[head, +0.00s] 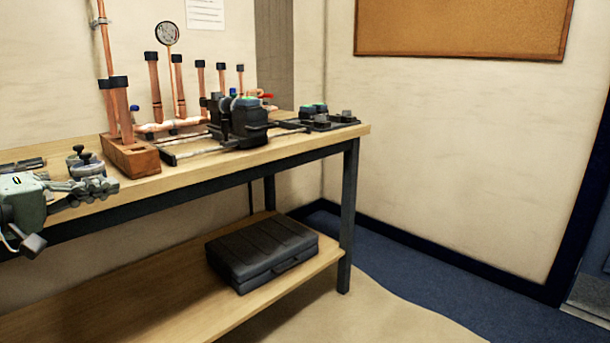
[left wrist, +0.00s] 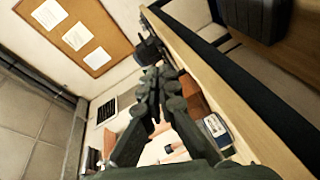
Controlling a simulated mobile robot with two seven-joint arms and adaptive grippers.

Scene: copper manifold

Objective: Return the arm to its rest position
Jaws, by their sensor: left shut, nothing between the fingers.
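My left gripper (head: 100,187) comes in from the left in the head view, just in front of the workbench's front edge, close to a small round tin (head: 87,166). Its fingers are together with nothing between them. In the left wrist view the closed fingers (left wrist: 157,85) show in the middle, beside the bench edge. The copper manifold (head: 175,124) stands on the bench, with upright black-capped pipes and a round gauge (head: 167,33). The gripper is apart from it. My right gripper is in neither view.
The wooden workbench (head: 310,141) has dark legs and a lower shelf (head: 190,310) holding a black case (head: 262,250). A wooden block (head: 132,157) with copper pipes and a black device (head: 240,121) stand on top. Open floor (head: 385,300) lies to the right. A cork board (head: 460,25) hangs behind.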

